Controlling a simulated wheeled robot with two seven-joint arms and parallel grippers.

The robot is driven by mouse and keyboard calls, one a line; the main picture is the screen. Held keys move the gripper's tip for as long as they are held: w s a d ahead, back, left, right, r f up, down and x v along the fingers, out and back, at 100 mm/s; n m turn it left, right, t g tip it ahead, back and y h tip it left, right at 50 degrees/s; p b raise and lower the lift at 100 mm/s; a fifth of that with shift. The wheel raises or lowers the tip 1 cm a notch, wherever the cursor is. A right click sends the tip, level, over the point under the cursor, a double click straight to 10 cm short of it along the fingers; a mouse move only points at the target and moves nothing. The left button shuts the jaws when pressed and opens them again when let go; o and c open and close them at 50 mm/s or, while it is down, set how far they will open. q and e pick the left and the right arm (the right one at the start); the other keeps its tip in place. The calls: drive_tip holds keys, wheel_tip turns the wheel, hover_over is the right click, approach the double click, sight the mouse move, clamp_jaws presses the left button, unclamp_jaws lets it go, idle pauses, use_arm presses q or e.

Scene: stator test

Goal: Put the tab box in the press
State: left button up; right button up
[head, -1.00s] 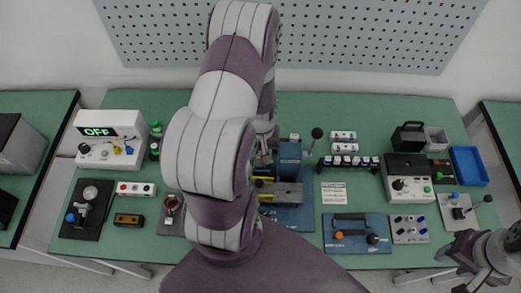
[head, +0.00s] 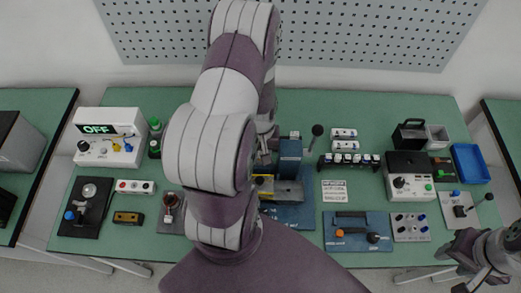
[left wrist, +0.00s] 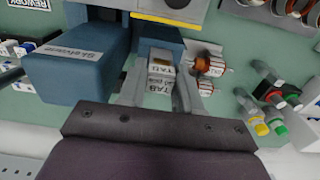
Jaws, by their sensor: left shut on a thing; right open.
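The press (head: 290,157) is a blue upright block above a grey and blue base, on the middle of the green bench. It also shows large at the upper left of the left wrist view (left wrist: 80,55). My left gripper (left wrist: 160,88) is shut on the tab box (left wrist: 161,70), a small pale box labelled TAB, beside the press block. In the head view my left arm hides the tab box and most of that gripper. I cannot tell whether the box touches the press. My right gripper (head: 462,250) is open and empty at the lower right.
Copper-wound parts (left wrist: 210,66) lie right of the tab box, close to my left gripper's finger. Several bottles with coloured caps (left wrist: 262,128) stand further right. A black lever knob (head: 317,130) rises right of the press. A white OFF tester (head: 108,137) stands at the left.

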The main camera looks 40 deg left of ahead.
use_arm(q)
drive_tip(key=shift+f, duration=0.55)
drive_tip(key=shift+f+b, duration=0.75)
drive_tip(key=shift+f, duration=0.05)
drive_tip(key=o, duration=1.1)
drive_tip(key=shift+o, duration=0.2)
wheel_tip(320, 180, up, 13)
drive_tip(key=shift+f+b, duration=0.15)
drive_tip(key=shift+b, duration=0.3)
